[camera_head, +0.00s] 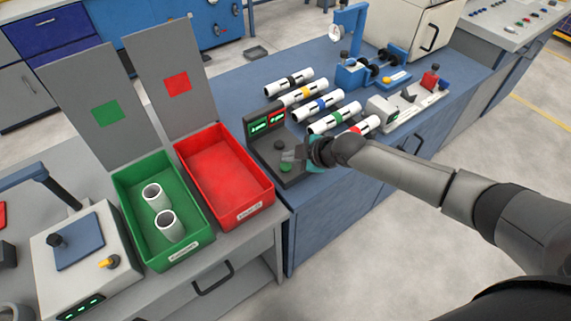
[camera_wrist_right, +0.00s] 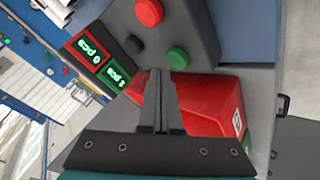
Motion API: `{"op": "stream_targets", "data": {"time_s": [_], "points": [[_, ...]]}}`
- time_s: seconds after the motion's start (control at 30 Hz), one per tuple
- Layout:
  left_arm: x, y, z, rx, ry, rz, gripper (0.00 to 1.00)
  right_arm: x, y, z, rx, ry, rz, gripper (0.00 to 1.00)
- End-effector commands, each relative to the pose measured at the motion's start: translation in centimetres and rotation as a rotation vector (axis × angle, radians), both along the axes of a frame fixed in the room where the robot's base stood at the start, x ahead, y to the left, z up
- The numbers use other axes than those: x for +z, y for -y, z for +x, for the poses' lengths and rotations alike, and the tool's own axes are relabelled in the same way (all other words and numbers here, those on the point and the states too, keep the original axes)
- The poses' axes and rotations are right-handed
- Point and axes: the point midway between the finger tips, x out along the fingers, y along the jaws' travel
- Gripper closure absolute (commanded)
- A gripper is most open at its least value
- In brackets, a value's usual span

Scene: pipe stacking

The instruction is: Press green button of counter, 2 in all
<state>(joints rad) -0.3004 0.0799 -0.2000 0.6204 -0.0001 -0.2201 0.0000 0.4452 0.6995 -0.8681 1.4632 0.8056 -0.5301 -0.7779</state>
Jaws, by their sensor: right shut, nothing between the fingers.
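The dark counter (camera_head: 262,150) stands at the blue bench's left end, with two lit displays. Its green button (camera_head: 286,167) is visible and also shows in the right wrist view (camera_wrist_right: 178,58). A black button (camera_head: 279,145) sits nearby. The red button (camera_wrist_right: 149,12) shows in the wrist view and is hidden by my gripper in the head view. My right gripper (camera_head: 291,155) is shut and empty over the counter. In the wrist view its tips overlap the edge of the green button; I cannot tell whether they touch it. My left gripper is not in view.
A green bin (camera_head: 206,236) holding two white pipe pieces and an empty red bin (camera_head: 225,165) stand left of the counter. Several banded white pipes (camera_head: 322,107) lie behind it. A device with a blue pad (camera_head: 80,242) is at the lower left.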

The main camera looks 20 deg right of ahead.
Motion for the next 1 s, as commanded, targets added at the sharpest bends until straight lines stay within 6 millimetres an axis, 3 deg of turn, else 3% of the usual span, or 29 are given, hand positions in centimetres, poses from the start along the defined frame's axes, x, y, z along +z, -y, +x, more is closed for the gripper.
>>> {"op": "stream_targets", "data": {"time_s": [1.0], "points": [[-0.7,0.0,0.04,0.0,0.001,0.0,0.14,-0.84,-0.01,0.02,0.0,0.0,0.0,1.0]]}}
